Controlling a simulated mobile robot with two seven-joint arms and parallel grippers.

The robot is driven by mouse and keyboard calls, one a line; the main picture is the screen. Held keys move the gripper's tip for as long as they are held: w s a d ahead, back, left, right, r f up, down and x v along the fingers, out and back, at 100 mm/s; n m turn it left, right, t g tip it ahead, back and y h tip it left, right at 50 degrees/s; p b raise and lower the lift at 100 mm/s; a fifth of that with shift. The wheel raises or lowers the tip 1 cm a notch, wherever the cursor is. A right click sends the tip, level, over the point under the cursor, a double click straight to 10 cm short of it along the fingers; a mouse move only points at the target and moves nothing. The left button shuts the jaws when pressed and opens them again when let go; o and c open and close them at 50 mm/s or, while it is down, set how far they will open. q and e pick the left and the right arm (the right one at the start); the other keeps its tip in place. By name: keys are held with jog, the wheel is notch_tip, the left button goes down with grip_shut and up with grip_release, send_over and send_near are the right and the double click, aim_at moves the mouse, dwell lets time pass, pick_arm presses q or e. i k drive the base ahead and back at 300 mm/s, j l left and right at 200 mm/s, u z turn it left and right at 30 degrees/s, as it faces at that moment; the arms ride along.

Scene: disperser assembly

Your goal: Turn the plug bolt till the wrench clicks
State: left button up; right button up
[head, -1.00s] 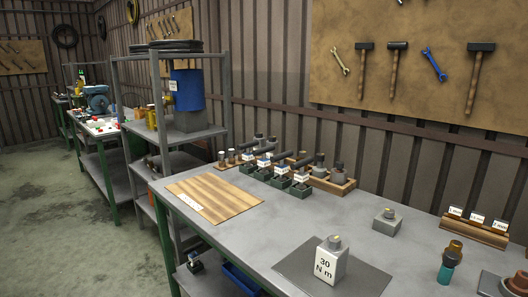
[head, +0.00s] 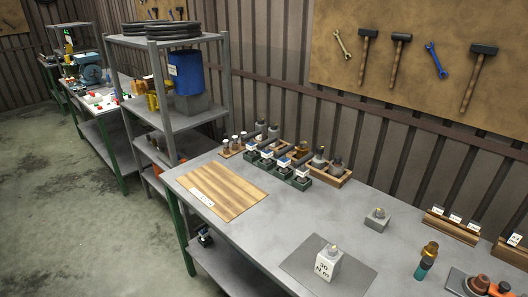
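A pale block (head: 324,268) labelled "30 N m" stands upright on a dark grey mat (head: 362,278) near the front of the bench. A small brass-coloured bolt head (head: 332,247) shows on its top. A smaller grey block (head: 377,222) with a brass-coloured top stands behind it to the right. Several black-handled tools (head: 282,160) sit in green holders with white labels at the back; I cannot tell whether they are wrenches. Neither of my grippers shows in the head view.
A wooden board (head: 222,188) lies at the bench's left end. A teal and brass piece (head: 426,262), a labelled wooden rack (head: 453,227) and a grey fixture with orange parts (head: 475,284) stand at the right. The bench's middle (head: 310,212) is clear. A metal shelf (head: 170,115) stands left.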

aim_at(266, 153)
jog(key=i+j, duration=0.15)
jog(key=j, duration=0.2)
jog(key=i+j+z, duration=0.1)
jog(key=j, duration=0.3)
jog(key=i+j, duration=0.25)
jog(key=i+j+z, duration=0.1)
jog(key=j, duration=0.4)
jog(key=i+j, duration=0.2)
jog(key=j, duration=0.2)
jog(key=i+j+z, duration=0.1)
jog(key=j, duration=0.3)
jog(key=i+j, duration=0.2)
jog(key=j, duration=0.2)
jog(key=i+j+z, duration=0.1)
jog(key=j, duration=0.3)
